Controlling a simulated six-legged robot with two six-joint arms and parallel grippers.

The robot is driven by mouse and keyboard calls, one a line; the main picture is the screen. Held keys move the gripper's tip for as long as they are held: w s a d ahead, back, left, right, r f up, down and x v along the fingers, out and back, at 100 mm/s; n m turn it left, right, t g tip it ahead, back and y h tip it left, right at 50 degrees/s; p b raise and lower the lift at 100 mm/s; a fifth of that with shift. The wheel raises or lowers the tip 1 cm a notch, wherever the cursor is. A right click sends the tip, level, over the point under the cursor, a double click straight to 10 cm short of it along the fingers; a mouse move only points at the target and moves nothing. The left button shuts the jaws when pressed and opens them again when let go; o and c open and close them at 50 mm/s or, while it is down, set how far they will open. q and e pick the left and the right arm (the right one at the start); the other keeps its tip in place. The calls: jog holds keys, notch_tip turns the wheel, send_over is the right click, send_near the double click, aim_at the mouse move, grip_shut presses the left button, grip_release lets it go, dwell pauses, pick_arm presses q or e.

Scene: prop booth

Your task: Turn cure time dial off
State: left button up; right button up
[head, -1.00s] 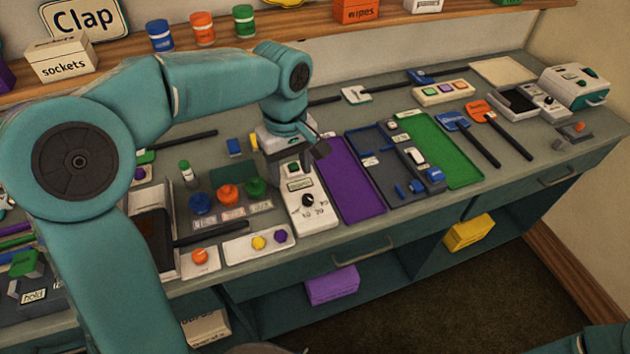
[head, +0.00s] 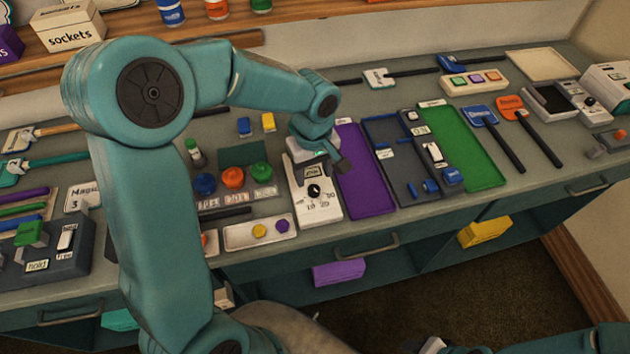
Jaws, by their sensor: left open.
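The dial is a black round knob (head: 314,190) on the sloped face of a white timer box (head: 318,208), with printed numbers around its lower side. The box stands near the front of the bench. A small label plate sits above the knob. My left gripper (head: 322,160) is open and empty, above the back part of the box, behind the knob and apart from it. One dark finger shows at its right; the other is hard to make out. Of my right arm only a part shows at the bottom right edge, with a pale piece (head: 432,346); its fingers cannot be made out.
A purple tray (head: 362,185) lies close to the right of the box. Blue, orange and green knobs (head: 233,177) stand to its left, with a white panel (head: 245,236) in front of them. A grey tray (head: 396,165) and green tray (head: 465,155) lie further right.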

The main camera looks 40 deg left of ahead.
aim_at(314, 189)
pick_arm(q)
notch_tip(314, 189, down, 5)
jog(key=shift+w+a, duration=0.15)
jog(key=shift+f, duration=0.55)
jog(key=c, duration=1.1)
